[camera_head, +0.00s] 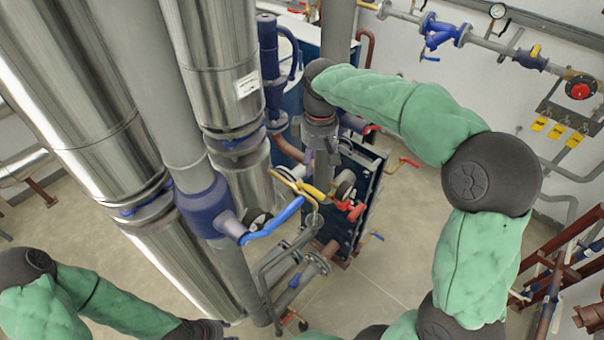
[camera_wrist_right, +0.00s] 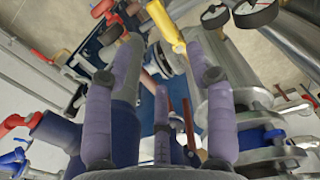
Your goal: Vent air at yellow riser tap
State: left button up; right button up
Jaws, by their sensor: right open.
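The yellow tap handle (camera_head: 316,192) is among the pipes near the middle of the head view. In the right wrist view a yellow lever (camera_wrist_right: 165,22) reaches down from the top edge toward the space between my fingertips. My right gripper (camera_head: 322,178) points down just above the yellow handle. It also shows in the wrist view (camera_wrist_right: 164,55), with its two fingers spread and nothing clasped between them. I cannot tell whether a finger touches the lever. My left arm enters at the lower left of the head view, and its gripper is out of the picture.
A blue lever (camera_head: 272,220) and a red handle (camera_head: 350,210) are close beside the yellow one. Dial gauges (camera_wrist_right: 255,12) stand at the top right of the wrist view. Thick silver pipes (camera_head: 222,70) crowd the left.

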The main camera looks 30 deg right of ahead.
aim_at(317, 190)
jog(key=f, duration=0.6)
jog(key=f+p, duration=0.1)
jog(key=f, duration=0.2)
jog(key=shift+s+d+f, duration=0.15)
jog(key=shift+s+f, duration=0.15)
jog(key=shift+s, duration=0.05)
jog(key=shift+w+f, duration=0.1)
jog(key=shift+f, duration=0.35)
grip_shut()
